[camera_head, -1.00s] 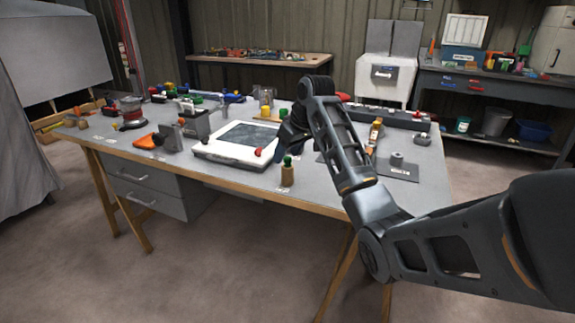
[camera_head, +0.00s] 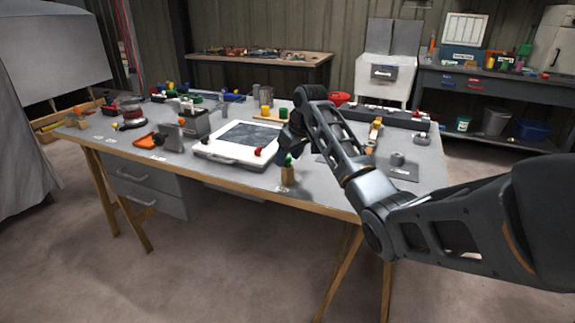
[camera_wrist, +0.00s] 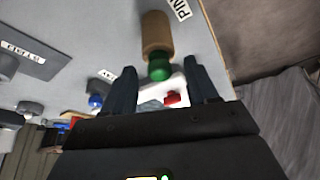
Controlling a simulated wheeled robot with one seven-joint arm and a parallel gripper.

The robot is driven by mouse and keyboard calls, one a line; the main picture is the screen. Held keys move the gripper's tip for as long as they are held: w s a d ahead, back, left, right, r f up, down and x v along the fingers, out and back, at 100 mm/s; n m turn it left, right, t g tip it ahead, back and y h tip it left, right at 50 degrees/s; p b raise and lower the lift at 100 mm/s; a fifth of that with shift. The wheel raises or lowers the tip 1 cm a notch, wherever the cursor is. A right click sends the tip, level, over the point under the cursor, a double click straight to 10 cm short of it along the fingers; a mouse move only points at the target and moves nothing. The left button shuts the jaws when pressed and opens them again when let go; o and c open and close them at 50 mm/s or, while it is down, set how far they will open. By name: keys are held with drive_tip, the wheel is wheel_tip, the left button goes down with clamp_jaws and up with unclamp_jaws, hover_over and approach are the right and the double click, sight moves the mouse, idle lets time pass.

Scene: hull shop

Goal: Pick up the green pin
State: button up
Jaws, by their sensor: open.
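The green pin (camera_head: 289,159) stands upright in a tan wooden holder (camera_head: 288,175) near the front edge of the grey workbench. In the wrist view the green pin (camera_wrist: 159,68) shows its rounded head, with the wooden holder (camera_wrist: 156,32) behind it. My gripper (camera_head: 290,145) is just above and beside the pin in the head view, and partly overlaps it. In the wrist view my gripper (camera_wrist: 162,82) is open, with the green head between the two fingers' lines, nearer the fingertips. Nothing is held. Whether the fingers touch the pin cannot be told.
A white tray-like frame with a dark panel (camera_head: 205,150) lies left of the holder, with a red knob (camera_head: 259,152) at its corner. Grey blocks and an orange piece (camera_head: 143,142) stand further left. The bench front around the holder is clear.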

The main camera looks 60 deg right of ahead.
clamp_jaws()
idle(0.5)
wheel_tip(320, 180, up, 10)
idle(0.6)
